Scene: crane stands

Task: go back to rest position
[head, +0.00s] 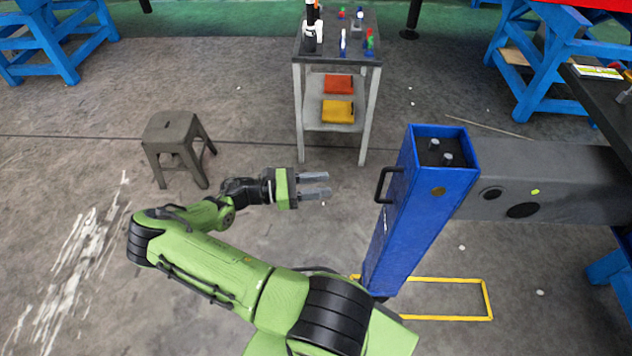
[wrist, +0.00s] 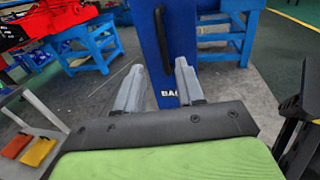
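My gripper (head: 316,187) is at the end of my green arm, left of the blue crane stand (head: 409,222) in the head view. Its two grey fingers are apart with nothing between them. In the wrist view my gripper (wrist: 160,78) points toward the blue stand (wrist: 150,40), whose black handle (wrist: 237,35) shows to the right. In the head view there is clear space between the fingertips and the stand's black handle (head: 383,184).
A grey stool (head: 172,133) stands left behind my gripper. A small trolley (head: 338,62) with tools on top and orange and yellow boxes below stands behind. A grey beam (head: 560,185) extends right from the stand. Bare floor lies to the left.

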